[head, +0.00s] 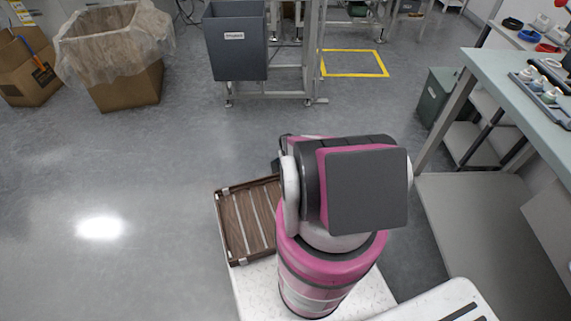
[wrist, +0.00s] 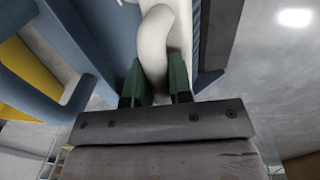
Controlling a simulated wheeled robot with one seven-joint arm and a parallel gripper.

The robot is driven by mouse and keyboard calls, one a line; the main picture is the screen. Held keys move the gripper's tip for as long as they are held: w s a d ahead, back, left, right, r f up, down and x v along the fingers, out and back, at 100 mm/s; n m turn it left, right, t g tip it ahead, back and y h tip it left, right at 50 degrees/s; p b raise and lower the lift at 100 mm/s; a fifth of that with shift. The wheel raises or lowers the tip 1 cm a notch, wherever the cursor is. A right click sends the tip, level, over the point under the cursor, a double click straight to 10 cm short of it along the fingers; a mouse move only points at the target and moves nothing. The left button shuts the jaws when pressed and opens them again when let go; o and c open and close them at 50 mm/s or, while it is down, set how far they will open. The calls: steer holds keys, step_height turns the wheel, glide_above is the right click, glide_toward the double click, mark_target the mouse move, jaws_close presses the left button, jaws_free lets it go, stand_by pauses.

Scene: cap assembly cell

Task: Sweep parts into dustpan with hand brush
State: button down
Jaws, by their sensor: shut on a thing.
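In the wrist view my gripper (wrist: 158,80) has its two green fingers shut on a white curved handle (wrist: 156,38), which looks like the hand brush's handle. In the head view my arm hides the gripper. No dustpan or loose parts can be made out there.
A brown slatted tray (head: 233,231) is left of my arm. A grey bin (head: 236,48) hangs on a metal frame at the back. A workbench (head: 500,88) with parts is at right. The grey floor at left is clear.

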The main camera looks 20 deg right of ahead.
stand_by(0.4)
steer(key=shift+w+a+r, duration=0.15)
steer(key=shift+a+r, duration=0.4)
steer(key=shift+a, duration=0.3)
steer(key=shift+w+a+r, duration=0.15)
steer(key=shift+a+r, duration=0.4)
steer(key=shift+a, duration=0.25)
steer(key=w+a+r, duration=0.1)
steer(key=a+r, duration=0.4)
steer(key=a, duration=0.3)
steer(key=shift+w+a, duration=0.15)
steer(key=shift+a, duration=0.05)
